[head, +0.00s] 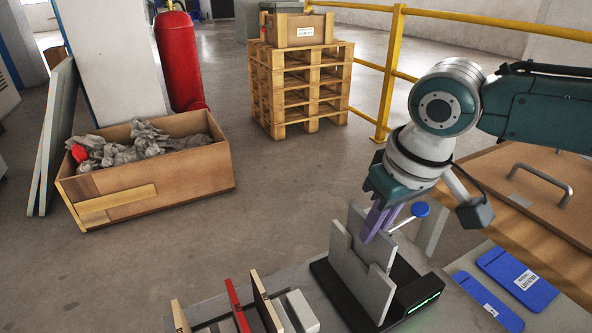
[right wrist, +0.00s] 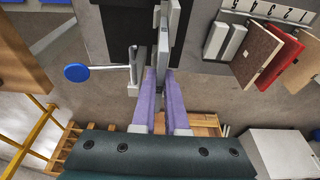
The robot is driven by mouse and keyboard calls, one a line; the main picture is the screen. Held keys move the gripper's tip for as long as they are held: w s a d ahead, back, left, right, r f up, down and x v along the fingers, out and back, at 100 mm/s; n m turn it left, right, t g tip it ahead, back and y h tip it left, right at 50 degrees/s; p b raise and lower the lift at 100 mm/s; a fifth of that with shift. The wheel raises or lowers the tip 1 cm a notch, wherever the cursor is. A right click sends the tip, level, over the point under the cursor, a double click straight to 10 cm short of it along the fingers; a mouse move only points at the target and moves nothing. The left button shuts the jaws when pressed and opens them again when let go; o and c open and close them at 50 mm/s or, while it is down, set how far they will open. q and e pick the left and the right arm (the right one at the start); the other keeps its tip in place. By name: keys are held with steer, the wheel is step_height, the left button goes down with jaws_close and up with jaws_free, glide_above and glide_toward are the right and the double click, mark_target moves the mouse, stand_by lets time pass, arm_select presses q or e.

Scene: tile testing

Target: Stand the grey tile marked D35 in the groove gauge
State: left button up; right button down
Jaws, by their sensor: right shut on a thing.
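My right gripper (head: 375,226) points down at the groove gauge, its purple fingers shut on a grey tile (head: 356,222). In the right wrist view the fingers (right wrist: 160,76) have the tile (right wrist: 164,48) edge-on between them. The tile appears upright, at the gauge's grey notched plates (head: 356,278); I cannot tell whether it rests in the groove. No D35 mark is readable. The gauge has a black base with a green-lit display (head: 424,303) and a lever with a blue knob (head: 419,209), also in the wrist view (right wrist: 76,73). My left gripper is not in view.
Tan, red and brown boards (head: 236,304) stand left of the gauge, with a grey block (head: 301,312) beside them. Blue labelled cards (head: 517,281) lie to the right, near a wooden lid with a handle (head: 540,180). A crate of crumpled material (head: 190,180) and stacked pallets (head: 300,95) are behind.

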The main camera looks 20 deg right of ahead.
mark_target(372, 242)
steer(key=shift+f, duration=0.2)
steer(key=shift+f+b, duration=0.3)
steer(key=shift+f, duration=0.1)
steer(key=shift+s+b+x, duration=0.25)
steer(key=shift+b+x, duration=0.15)
steer(key=shift+x, duration=0.6)
steer(key=shift+f, duration=0.1)
steer(key=c, duration=0.9)
jaws_free()
steer(key=shift+o, duration=0.2)
